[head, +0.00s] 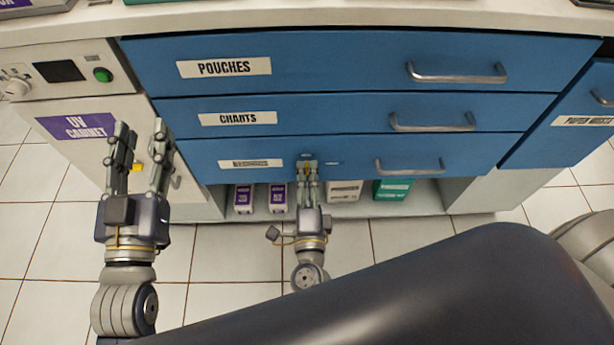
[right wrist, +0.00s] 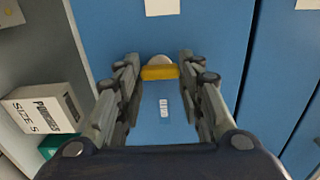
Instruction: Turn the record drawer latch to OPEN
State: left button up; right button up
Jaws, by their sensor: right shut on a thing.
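The record drawer latch (right wrist: 160,72), a yellow bar on a pale round base, is on a blue drawer front in the right wrist view. My right gripper (right wrist: 158,78) has its fingers on both sides of the bar and is shut on it. A small white mark (right wrist: 163,107) lies beside the latch; I cannot read it. In the head view my right gripper (head: 307,165) is at the bottom blue drawer (head: 350,158), whose label is too small to read; the fingers mostly hide the latch. My left gripper (head: 141,128) is open and empty in front of the UV cabinet (head: 60,105).
The POUCHES drawer (head: 330,60) and CHARTS drawer (head: 320,115) above are shut. Several small boxes (head: 343,191) stand on the shelf below. A dark padded surface (head: 440,290) fills the lower right. Tiled floor (head: 230,255) is clear between my arms.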

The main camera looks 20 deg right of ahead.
jog(key=o, duration=1.1)
jog(key=shift+c, duration=0.2)
jog(key=v, duration=1.2)
